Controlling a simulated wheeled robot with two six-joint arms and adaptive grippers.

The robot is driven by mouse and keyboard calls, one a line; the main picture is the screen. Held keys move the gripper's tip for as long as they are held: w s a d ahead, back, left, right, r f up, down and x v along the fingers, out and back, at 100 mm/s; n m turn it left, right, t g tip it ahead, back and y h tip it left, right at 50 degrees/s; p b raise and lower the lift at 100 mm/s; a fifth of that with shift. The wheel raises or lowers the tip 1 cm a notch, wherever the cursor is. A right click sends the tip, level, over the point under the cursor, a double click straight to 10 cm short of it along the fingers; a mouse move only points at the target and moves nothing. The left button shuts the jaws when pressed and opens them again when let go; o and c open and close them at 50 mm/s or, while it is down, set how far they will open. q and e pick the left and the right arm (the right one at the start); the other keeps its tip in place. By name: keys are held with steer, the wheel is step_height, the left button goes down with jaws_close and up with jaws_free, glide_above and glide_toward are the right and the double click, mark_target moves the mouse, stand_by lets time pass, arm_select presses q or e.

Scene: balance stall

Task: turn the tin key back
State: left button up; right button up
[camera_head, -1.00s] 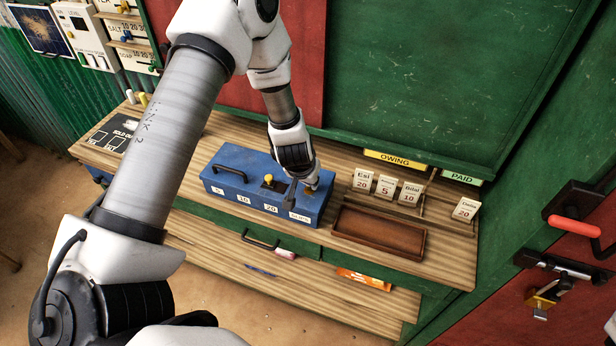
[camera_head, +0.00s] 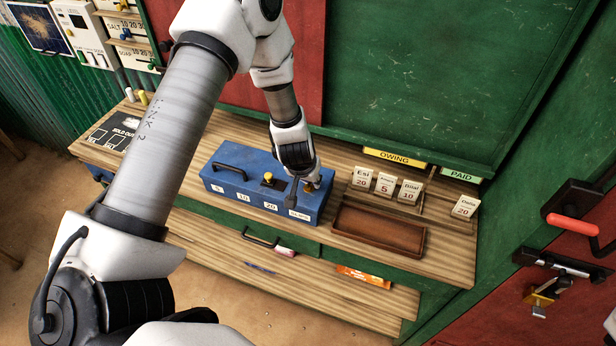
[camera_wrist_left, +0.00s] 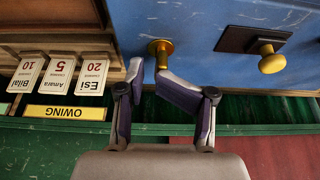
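The blue tin (camera_head: 262,190) stands on the wooden counter, with a black carry handle at its left and a yellow knob (camera_head: 268,178) on its lid. The brass key (camera_wrist_left: 162,52) stands up from the tin's lid at its right end. My left gripper (camera_head: 302,190) is over that end, beside the key. In the left wrist view its two fingers (camera_wrist_left: 148,72) are apart, with a gap between the tips. The right-hand fingertip overlaps the key's end; whether it touches cannot be told. My right gripper is not seen.
An empty brown tray (camera_head: 380,233) sits right of the tin. Several name cards (camera_head: 386,184) stand behind it under the OWING label (camera_head: 395,157), and one card (camera_head: 465,207) stands under PAID. A pink item (camera_head: 285,252) and an orange packet (camera_head: 363,278) lie on the lower shelf.

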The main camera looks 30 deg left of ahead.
arm_select(q)
steer(key=v, duration=1.2)
steer(key=shift+w+f, duration=0.1)
